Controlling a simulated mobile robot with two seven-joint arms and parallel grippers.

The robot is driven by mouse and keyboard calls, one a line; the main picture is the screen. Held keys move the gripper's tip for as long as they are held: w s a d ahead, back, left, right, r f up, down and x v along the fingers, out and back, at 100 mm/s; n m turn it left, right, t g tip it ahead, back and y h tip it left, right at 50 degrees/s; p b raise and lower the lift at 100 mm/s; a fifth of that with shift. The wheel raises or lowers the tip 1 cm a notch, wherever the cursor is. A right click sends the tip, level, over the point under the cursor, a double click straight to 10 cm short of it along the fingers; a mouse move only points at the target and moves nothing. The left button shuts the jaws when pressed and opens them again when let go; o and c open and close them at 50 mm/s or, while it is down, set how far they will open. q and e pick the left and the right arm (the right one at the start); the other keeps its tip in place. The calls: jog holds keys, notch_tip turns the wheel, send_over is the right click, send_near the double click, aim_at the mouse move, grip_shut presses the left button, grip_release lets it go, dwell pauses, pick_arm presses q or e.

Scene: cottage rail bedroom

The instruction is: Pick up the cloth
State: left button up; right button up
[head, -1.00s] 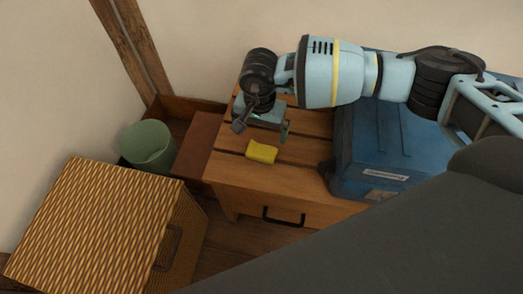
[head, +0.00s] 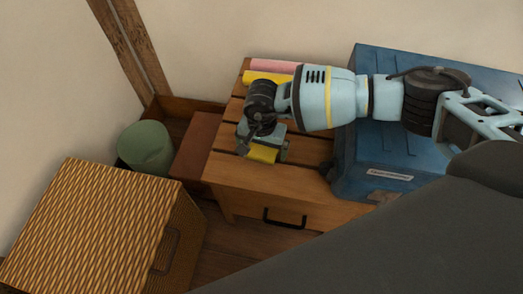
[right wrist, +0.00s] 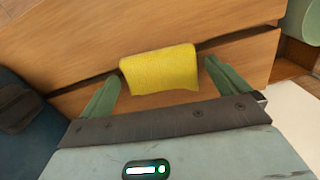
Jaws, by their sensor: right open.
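The cloth (head: 262,154) is a small yellow folded piece on the slatted wooden top of the nightstand, near its front edge. My right gripper (head: 263,155) is over it in the head view and hides part of it. In the right wrist view the cloth (right wrist: 160,69) lies between the two green fingers of the open gripper (right wrist: 160,88), with a gap on each side. My left gripper is not in view.
A blue case (head: 375,165) stands on the nightstand (head: 240,178) to the right of the cloth. Pink (head: 275,66) and yellow (head: 265,78) items lie at the back. A green bin (head: 146,148) and a wicker box (head: 90,225) stand left.

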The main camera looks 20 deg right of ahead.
jog(key=shift+r, duration=0.1)
jog(key=c, duration=1)
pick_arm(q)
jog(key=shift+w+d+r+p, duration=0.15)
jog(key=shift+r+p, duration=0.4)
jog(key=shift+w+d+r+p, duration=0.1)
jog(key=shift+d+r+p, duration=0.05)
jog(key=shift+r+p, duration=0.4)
pick_arm(e)
notch_tip(320, 180, up, 10)
jog(key=o, duration=0.4)
jog(key=c, duration=0.3)
notch_tip(320, 180, up, 8)
jog(key=n, duration=0.4)
send_over(262, 149)
jog(key=s+d, duration=0.3)
jog(key=s+d+r+n, duration=0.2)
jog(key=s+r+n, duration=0.1)
jog(key=s+r, duration=0.2)
jog(key=shift+s+d+r+n, duration=0.35)
jog(key=shift+s+r+n, duration=0.05)
jog(key=shift+r, duration=0.2)
